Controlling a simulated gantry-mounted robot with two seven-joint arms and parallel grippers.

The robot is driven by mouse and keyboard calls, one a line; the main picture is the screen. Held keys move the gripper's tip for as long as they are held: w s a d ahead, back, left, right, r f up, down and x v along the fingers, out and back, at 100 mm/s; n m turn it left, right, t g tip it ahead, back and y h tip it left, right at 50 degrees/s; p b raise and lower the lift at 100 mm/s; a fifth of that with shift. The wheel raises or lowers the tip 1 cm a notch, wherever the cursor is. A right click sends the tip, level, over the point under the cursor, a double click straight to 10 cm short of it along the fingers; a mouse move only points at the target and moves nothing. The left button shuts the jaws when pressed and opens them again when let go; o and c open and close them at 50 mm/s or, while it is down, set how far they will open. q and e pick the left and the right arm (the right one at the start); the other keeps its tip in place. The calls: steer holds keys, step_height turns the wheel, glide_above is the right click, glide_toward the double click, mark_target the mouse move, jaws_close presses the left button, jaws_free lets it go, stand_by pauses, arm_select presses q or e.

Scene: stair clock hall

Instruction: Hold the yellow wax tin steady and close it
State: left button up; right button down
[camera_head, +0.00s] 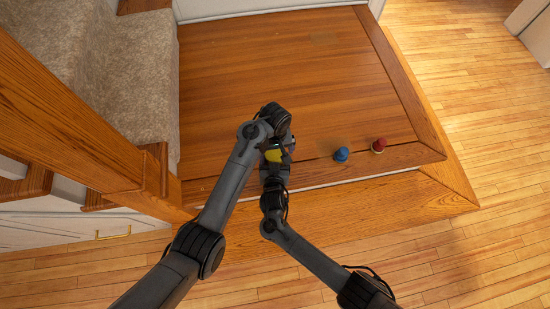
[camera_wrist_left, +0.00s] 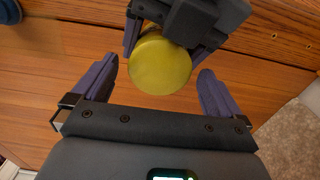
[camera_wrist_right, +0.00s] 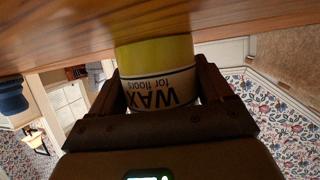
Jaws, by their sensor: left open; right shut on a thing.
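The yellow wax tin (camera_head: 274,155) is at the front part of the wooden landing, partly hidden by my arms. In the right wrist view, which is upside down, the tin (camera_wrist_right: 157,88) shows a white "WAX for floors" label and a yellow band by the wood. My right gripper (camera_wrist_right: 160,92) is shut on its sides. In the left wrist view the tin's round yellow top (camera_wrist_left: 160,66) faces the camera. My left gripper (camera_wrist_left: 158,72) is open over it, one finger to each side, apart from it. I cannot tell how firmly the top is seated.
A blue knobbed object (camera_head: 341,154) and a red one (camera_head: 378,145) stand on the landing to the right of the tin. The landing's edge (camera_head: 320,183) runs just in front. A wooden railing (camera_head: 75,115) and carpeted stairs (camera_head: 125,70) are at left. The landing behind is clear.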

arm_select(q)
steer(key=shift+f, duration=0.2)
steer(key=c, duration=1.1)
steer(key=m, duration=0.9)
steer(key=shift+m, duration=0.3)
steer(key=o, duration=1.1)
